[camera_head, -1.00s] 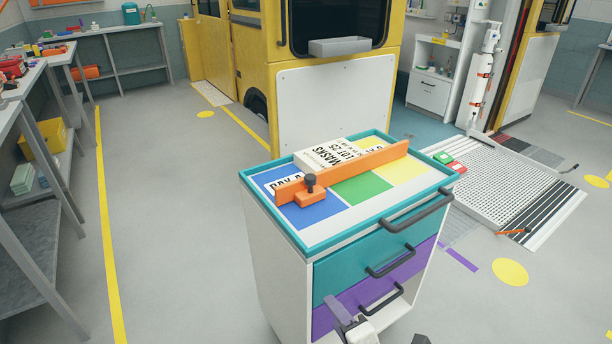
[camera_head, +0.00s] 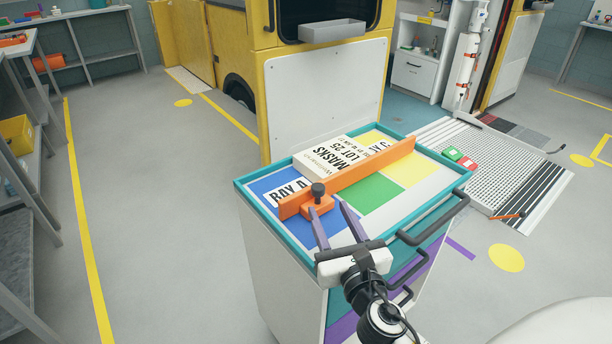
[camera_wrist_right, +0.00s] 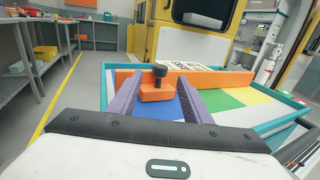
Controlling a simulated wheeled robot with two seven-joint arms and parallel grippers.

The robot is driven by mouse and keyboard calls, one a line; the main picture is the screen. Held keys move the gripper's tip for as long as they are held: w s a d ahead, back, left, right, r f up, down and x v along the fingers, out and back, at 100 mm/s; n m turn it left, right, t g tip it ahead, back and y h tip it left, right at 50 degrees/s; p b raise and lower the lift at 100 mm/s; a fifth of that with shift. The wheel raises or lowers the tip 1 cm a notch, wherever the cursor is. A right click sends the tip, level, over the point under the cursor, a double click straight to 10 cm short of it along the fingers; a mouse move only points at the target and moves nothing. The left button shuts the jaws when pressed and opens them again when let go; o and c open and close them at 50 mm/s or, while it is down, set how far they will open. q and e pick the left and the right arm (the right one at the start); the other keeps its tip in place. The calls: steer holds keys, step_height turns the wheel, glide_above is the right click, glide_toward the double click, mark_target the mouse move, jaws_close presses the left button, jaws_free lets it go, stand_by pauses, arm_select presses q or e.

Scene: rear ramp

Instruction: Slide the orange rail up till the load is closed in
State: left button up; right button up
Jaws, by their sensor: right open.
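The orange rail (camera_head: 365,174) lies across the cart's tray, over coloured fields. Near its left end it has an orange block (camera_head: 318,207) with a black knob (camera_head: 318,190). The load, a white box marked MASKS LOT 25 (camera_head: 330,158), lies behind the rail; the rail hides its lower front, so I cannot tell whether they touch. My right gripper (camera_head: 329,208) is open at the block. In the right wrist view the block (camera_wrist_right: 157,94) and knob (camera_wrist_right: 160,71) show between its two purple fingers, with nothing gripped. My left gripper is not in view.
The tray has a raised teal rim (camera_head: 262,219) and a dark handle (camera_head: 432,222) at the right front. Green and red pieces (camera_head: 452,153) show beyond the tray's right edge. A yellow vehicle with a white panel (camera_head: 325,100) stands behind. The floor at left is clear.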

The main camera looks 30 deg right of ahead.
mark_target(320, 189)
steer(key=x, duration=0.9)
steer(key=shift+w+d+p, duration=0.1)
steer(key=shift+d+p, duration=0.05)
steer(key=shift+p, duration=0.25)
steer(key=shift+w, duration=0.15)
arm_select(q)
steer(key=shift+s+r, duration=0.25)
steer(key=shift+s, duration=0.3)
arm_select(e)
jaws_close()
